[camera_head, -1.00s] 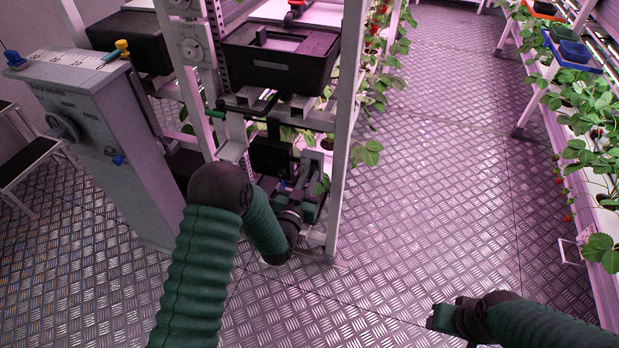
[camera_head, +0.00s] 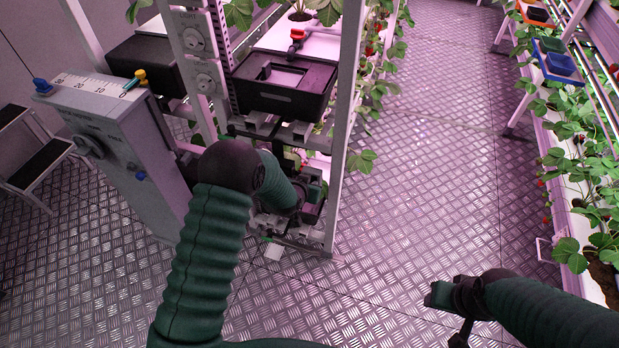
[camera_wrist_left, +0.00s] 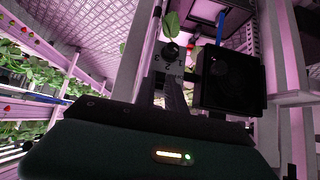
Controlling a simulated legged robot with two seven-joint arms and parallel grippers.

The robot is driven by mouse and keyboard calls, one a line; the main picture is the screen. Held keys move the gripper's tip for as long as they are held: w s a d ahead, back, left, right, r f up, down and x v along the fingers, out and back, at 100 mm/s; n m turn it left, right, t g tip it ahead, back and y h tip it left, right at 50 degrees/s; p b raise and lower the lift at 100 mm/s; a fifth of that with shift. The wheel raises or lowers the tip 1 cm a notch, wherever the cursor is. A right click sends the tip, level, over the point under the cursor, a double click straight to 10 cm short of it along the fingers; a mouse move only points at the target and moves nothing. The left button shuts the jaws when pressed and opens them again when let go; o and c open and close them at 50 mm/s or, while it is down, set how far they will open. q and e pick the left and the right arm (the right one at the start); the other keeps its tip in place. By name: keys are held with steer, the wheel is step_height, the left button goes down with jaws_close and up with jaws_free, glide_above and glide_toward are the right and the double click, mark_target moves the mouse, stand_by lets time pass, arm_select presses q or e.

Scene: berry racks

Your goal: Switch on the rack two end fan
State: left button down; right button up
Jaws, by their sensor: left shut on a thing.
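The end fan is a black square box (camera_wrist_left: 230,78) with a faint round face, right of centre in the left wrist view. Beside it on the left is a small dial (camera_wrist_left: 171,52) with numbers around it. My left gripper (camera_wrist_left: 172,80) reaches up to the dial and is shut on its knob; the fingers hide part of it. In the head view my left gripper (camera_head: 312,193) is low at the end of the rack (camera_head: 345,130), partly behind my forearm. My right gripper (camera_head: 437,295) hangs over the floor, away from everything; its fingers are unclear.
A grey control post (camera_head: 135,150) with a scale and knobs stands left of the rack. A black tank (camera_head: 285,85) sits on the rack above my left gripper. A step stool (camera_head: 40,160) is at far left. The aisle floor (camera_head: 430,170) is clear; another planted rack lines the right.

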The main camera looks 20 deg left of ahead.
arm_select(q)
steer(key=shift+w+r+g+p, duration=0.25)
steer(key=shift+r+g+p, duration=0.1)
steer(key=shift+g+p, duration=0.3)
steer(key=shift+w+r+g+p, duration=0.25)
steer(key=shift+r+g+p, duration=0.1)
steer(key=shift+g+p, duration=0.3)
arm_select(e)
steer(key=shift+w+v, duration=0.2)
steer(key=shift+v, duration=0.65)
steer(key=shift+w+v, duration=0.15)
steer(key=shift+v, duration=0.65)
steer(key=shift+r, duration=0.15)
arm_select(q)
steer(key=c, duration=1.4)
jaws_free()
steer(key=shift+f, duration=0.1)
arm_select(e)
steer(key=shift+w, duration=0.1)
arm_select(q)
steer(key=p+v, duration=0.1)
steer(key=v, duration=1.5)
steer(key=shift+r, duration=0.45)
arm_select(e)
steer(key=shift+r, duration=0.75)
arm_select(q)
steer(key=shift+d, duration=0.1)
